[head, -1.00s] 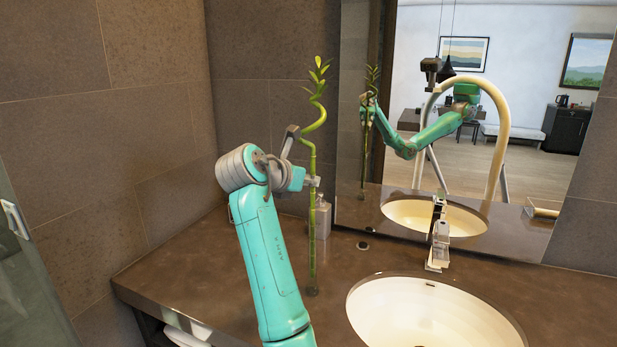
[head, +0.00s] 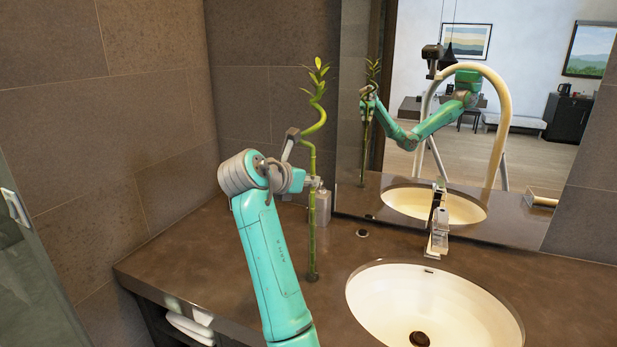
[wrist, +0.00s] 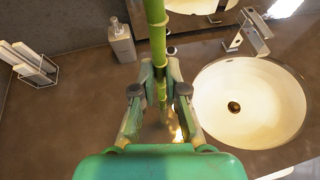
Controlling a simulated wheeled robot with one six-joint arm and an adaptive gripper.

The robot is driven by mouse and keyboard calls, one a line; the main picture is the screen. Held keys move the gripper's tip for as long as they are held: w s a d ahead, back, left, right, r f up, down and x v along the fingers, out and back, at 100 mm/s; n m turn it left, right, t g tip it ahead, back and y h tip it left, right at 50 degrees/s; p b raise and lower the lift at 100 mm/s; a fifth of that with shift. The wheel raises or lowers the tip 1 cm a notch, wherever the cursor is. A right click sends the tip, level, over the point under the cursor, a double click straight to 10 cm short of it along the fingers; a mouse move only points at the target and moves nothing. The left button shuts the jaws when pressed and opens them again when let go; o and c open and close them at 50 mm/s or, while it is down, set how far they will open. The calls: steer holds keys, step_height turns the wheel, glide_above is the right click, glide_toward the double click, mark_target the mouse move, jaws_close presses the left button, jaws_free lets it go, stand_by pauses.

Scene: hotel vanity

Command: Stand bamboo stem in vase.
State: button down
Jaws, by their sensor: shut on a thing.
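The green bamboo stem (head: 312,235) stands about upright over the counter, with a curled upper part and small leaves at its top. Its lower end meets or nearly meets the countertop in the head view; I cannot tell if it touches. My gripper (head: 303,160) is shut on the stem around its middle. In the wrist view the stem (wrist: 156,35) runs between the two fingers of my gripper (wrist: 161,76). I cannot make out a vase in either view. The stem's lower end is partly hidden by the fingers in the wrist view.
A soap dispenser (head: 323,207) stands behind the stem. The sink (head: 400,305) and faucet (head: 438,232) are to the right. A mirror (head: 480,120) and tiled wall close off the back. A wire rack (wrist: 34,64) with white items shows in the wrist view.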

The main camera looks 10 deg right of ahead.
steer(key=shift+f, duration=0.3)
steer(key=c, duration=1.1)
jaws_free()
steer(key=shift+c, duration=0.2)
steer(key=v, duration=1.2)
